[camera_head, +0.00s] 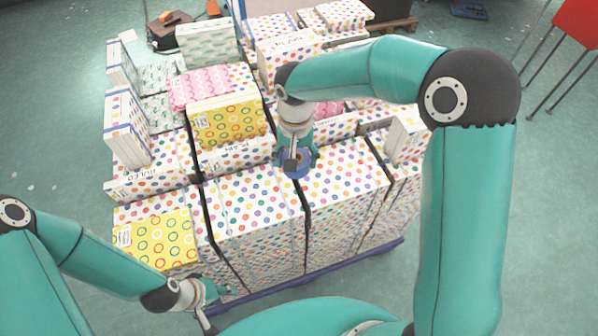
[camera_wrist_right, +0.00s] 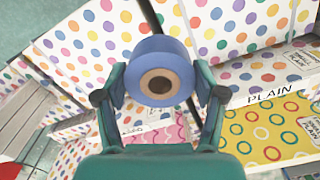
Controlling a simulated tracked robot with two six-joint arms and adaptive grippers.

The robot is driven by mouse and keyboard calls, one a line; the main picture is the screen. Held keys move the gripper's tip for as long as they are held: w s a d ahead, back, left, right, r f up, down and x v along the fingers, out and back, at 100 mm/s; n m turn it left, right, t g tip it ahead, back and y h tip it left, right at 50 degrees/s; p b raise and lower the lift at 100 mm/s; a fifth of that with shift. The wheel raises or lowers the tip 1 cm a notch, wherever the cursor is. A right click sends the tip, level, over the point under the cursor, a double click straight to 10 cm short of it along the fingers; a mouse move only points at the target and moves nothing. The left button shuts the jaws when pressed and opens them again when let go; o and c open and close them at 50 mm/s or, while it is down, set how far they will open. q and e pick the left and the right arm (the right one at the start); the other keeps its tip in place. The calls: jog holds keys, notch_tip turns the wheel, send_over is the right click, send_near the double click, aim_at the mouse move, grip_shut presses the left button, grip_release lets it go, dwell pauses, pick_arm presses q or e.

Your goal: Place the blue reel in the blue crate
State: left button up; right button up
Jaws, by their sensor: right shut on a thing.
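The blue reel (camera_wrist_right: 160,50), a ring with a brown core, sits between the two fingers of my right gripper (camera_wrist_right: 160,90) in the right wrist view. In the head view the reel (camera_head: 296,166) is partly hidden by the right gripper, above the dotted boxes in the middle of the stack. My left gripper (camera_head: 214,293) is low at the stack's front left edge, with its fingers apart and no object seen between them. I cannot clearly make out the blue crate; a small dark blue object (camera_head: 468,9) lies on the floor at the far top right, too small to identify.
Dotted boxes (camera_head: 255,205) fill a pallet with a purple-blue base (camera_head: 335,264). Yellow ringed boxes (camera_head: 227,120) and a pink patterned pack (camera_head: 199,88) lie on top. A red object on thin legs (camera_head: 577,22) stands at the top right.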

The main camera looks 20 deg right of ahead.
aim_at(296, 183)
jog(key=shift+f, duration=3.35)
jog(key=shift+f, duration=0.1)
jog(key=o, duration=1.3)
